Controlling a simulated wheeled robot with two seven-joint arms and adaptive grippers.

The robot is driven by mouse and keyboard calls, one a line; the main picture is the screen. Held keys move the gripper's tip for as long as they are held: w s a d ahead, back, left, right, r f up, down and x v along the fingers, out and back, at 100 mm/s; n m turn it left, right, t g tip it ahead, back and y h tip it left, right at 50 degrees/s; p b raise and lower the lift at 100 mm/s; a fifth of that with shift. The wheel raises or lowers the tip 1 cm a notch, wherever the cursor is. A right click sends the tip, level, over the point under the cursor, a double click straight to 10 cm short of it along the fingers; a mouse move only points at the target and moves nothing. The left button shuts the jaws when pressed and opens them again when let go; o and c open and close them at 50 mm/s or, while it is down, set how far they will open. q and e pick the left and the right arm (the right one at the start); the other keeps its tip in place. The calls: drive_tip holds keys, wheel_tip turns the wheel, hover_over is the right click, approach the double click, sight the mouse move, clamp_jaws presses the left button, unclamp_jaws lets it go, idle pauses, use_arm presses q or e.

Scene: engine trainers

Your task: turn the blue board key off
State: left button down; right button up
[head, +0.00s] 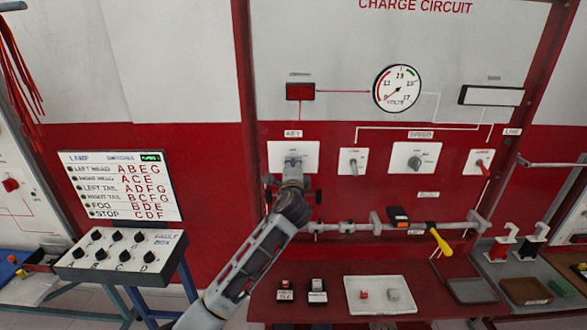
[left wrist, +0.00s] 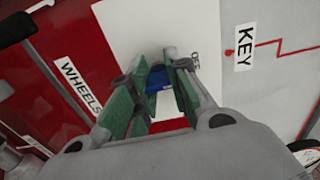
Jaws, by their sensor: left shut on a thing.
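The white plate under the KEY label (head: 275,150) is on the left of the red and white charge circuit board. My left gripper (head: 292,163) reaches up in front of this plate and hides its middle. In the left wrist view, a small blue key (left wrist: 157,78) shows between the green-padded fingers of my left gripper (left wrist: 160,70), against the white plate (left wrist: 184,35). The gripper is shut on the blue key. The key's turn angle is hard to tell, as the fingers cover most of it. My right gripper is not in view.
Right of the key plate are a small switch (head: 353,160), the speed knob (head: 415,161) and a red lever (head: 483,166). A voltmeter (head: 397,88) is above. A rail (head: 350,229) with a yellow-handled tool (head: 440,241) runs below. A fault box (head: 120,255) stands at left.

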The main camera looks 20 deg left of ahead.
use_arm(q)
drive_tip(key=shift+f, duration=0.1)
drive_tip(key=c, duration=1)
unclamp_jaws()
drive_tip(key=v, duration=1.2)
